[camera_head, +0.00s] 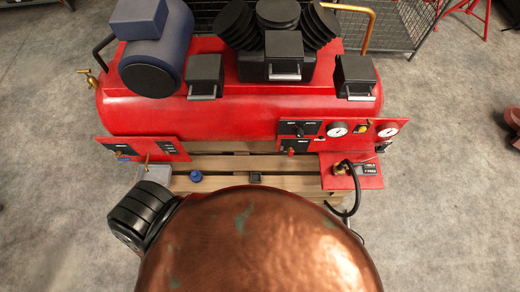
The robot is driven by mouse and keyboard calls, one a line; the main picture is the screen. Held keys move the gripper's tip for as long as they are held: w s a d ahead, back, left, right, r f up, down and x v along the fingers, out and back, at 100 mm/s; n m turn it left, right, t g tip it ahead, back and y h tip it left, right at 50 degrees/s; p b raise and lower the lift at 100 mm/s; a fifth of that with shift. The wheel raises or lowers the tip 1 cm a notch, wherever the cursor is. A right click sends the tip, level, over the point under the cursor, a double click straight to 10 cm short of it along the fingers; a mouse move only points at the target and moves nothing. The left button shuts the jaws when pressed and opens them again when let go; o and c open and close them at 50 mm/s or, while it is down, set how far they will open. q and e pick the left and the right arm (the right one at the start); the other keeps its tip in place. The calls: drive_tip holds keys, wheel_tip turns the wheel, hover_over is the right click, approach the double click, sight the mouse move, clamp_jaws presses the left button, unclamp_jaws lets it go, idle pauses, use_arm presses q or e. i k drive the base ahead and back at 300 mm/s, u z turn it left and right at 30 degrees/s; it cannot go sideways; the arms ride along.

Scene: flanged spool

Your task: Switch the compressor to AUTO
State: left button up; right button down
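The red compressor (230,115) lies across the upper middle of the head view. A small black switch panel (299,128) with a dark knob is on its front, right of centre. Small white lettering runs along the panel's top, too small to read surely. I cannot tell which way the knob points. A second black panel with a red knob (291,151) sits just below. Neither of my grippers can be made out in this view, and nothing is seen touching the panels.
A large copper-coloured dome (260,245) fills the bottom middle and hides what lies behind it. A black ribbed round thing (140,216) is at its left. Gauges (337,130), a black hose (345,205) and a blue cap (196,176) are near the front.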

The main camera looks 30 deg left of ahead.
sight(300, 133)
drive_tip(key=u, duration=2)
drive_tip(key=k, duration=1.1)
drive_tip(key=z, duration=2)
drive_tip(key=i, duration=0.15)
drive_tip(key=z, duration=0.05)
